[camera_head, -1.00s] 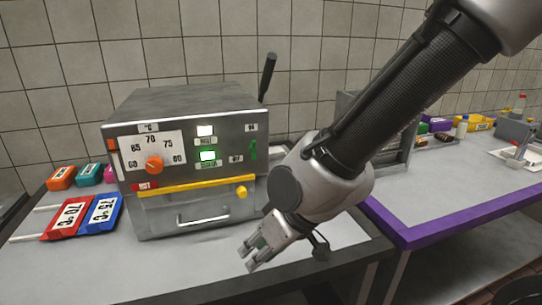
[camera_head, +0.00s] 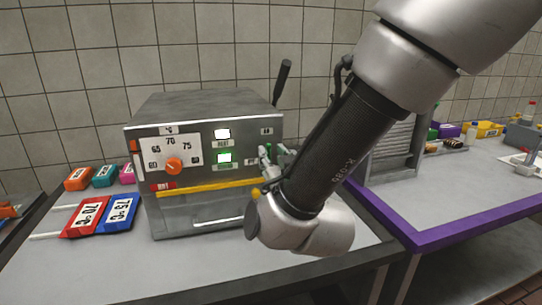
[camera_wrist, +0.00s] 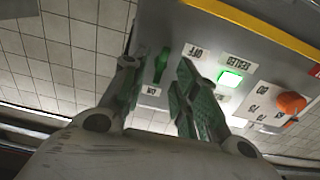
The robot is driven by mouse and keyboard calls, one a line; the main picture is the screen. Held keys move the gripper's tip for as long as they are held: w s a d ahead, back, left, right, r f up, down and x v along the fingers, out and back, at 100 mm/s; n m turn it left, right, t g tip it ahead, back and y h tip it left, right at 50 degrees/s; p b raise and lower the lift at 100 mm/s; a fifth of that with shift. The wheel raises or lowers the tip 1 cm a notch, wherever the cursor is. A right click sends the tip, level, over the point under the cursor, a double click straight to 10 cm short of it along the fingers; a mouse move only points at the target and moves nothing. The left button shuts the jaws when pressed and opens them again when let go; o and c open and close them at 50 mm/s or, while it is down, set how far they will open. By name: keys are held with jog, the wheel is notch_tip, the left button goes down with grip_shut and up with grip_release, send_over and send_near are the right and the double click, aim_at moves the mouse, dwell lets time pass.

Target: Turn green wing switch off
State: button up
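The green wing switch (camera_wrist: 161,66) is on the front panel of the metal machine (camera_head: 205,107). In the wrist view it stands long and narrow, with an OFF label (camera_wrist: 196,51) on one side and an ON label (camera_wrist: 151,90) near its lower end. My gripper (camera_wrist: 157,64) is open, with one finger on each side of the switch. I cannot tell whether either finger touches it. In the head view my gripper (camera_head: 271,154) is at the panel's right part and largely covers the switch.
A lit green lamp (camera_wrist: 230,78) and an orange temperature knob (camera_head: 173,166) are on the same panel. A yellow bar (camera_head: 205,187) crosses the front below. A black lever (camera_head: 282,82) rises behind the machine. Red (camera_head: 88,216) and blue (camera_head: 117,212) temperature cards lie left.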

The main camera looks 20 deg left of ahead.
jog(key=shift+x, duration=1.2)
jog(key=shift+c, duration=0.3)
grip_shut()
